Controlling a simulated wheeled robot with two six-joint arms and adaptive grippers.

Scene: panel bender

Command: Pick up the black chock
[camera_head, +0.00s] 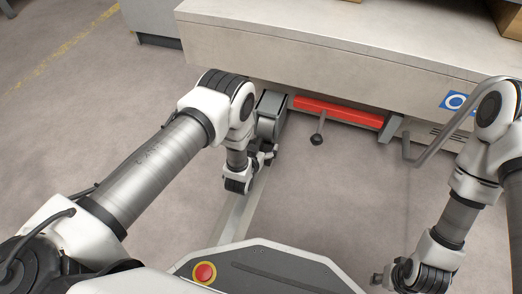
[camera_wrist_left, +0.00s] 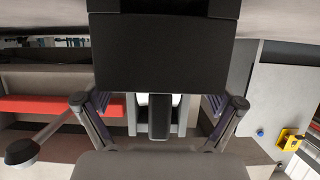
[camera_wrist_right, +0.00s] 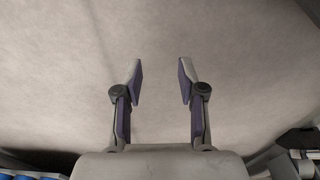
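A large black block, which looks like the black chock (camera_wrist_left: 165,50), fills the upper middle of the left wrist view. My left gripper (camera_head: 267,158) is low in front of the machine in the head view. In the left wrist view its fingers stand wide apart on both sides of the block, and the block hides their tips. I cannot tell whether they touch it. In the head view I cannot make the chock out. My right gripper (camera_wrist_right: 159,75) is open and empty over bare floor in the right wrist view.
The machine (camera_head: 290,45) overhangs the far side. Beneath it are a red bar (camera_head: 338,112), a lever with a black knob (camera_head: 316,139) and a bent grey bar (camera_head: 425,152). A grey housing (camera_head: 272,112) stands behind my left gripper. The floor between my arms is mostly clear.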

